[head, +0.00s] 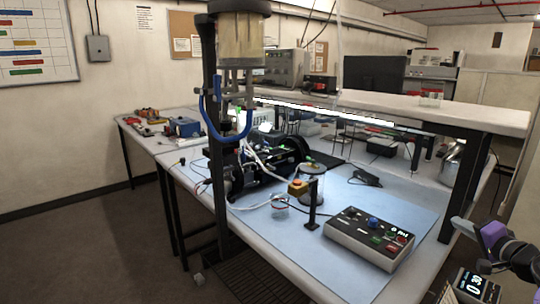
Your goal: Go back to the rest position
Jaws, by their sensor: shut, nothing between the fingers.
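My gripper (462,227) is at the lower right in the head view, at the end of my dark arm with a purple part. Its grey fingers look shut and hold nothing. It is in the air to the right of the workbench, apart from the things on it. A larger cylindrical vessel (243,40) with a blue hose hangs on a dark post at the upper middle.
A control box (370,238) with coloured buttons sits at the bench's front right. A black machine (270,160) with tubes stands further left. A raised shelf (460,113) on a dark leg is near my arm. A small display (474,287) shows at the bottom right. Floor is clear at left.

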